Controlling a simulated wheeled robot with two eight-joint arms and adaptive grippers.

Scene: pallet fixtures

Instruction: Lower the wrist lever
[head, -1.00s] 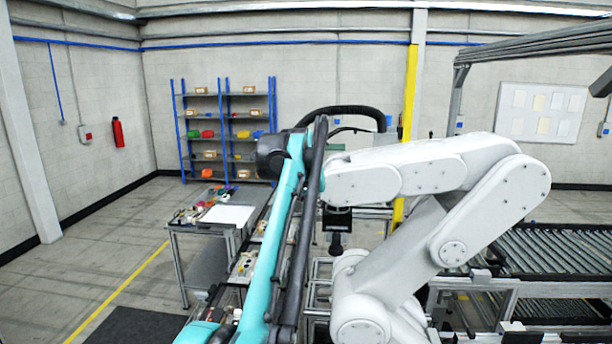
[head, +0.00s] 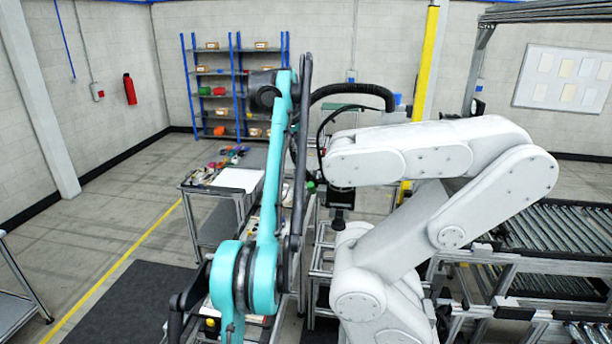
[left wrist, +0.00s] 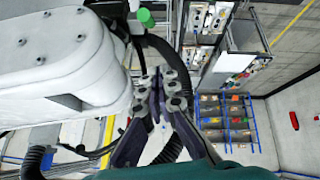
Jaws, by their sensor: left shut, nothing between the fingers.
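A white industrial robot arm (head: 440,155) stands folded in the head view. Its dark wrist end (head: 342,172) hangs down at the left of its upper link. I cannot make out a separate lever on it. My teal left arm rises in front of it, and its gripper cannot be made out in the head view. In the left wrist view my left gripper (left wrist: 161,88) is shut and empty, with its dark fingers together. The white arm's housing (left wrist: 60,65) is close on the left there. A green cylinder (left wrist: 146,18) shows above the fingers. My right gripper is not in view.
A workbench (head: 236,180) with small parts stands left of my arm. A blue-post shelf (head: 236,85) is behind it. A roller conveyor (head: 560,235) lies on the right. A black hose (head: 355,91) arches behind the white arm. Floor left of the bench is open.

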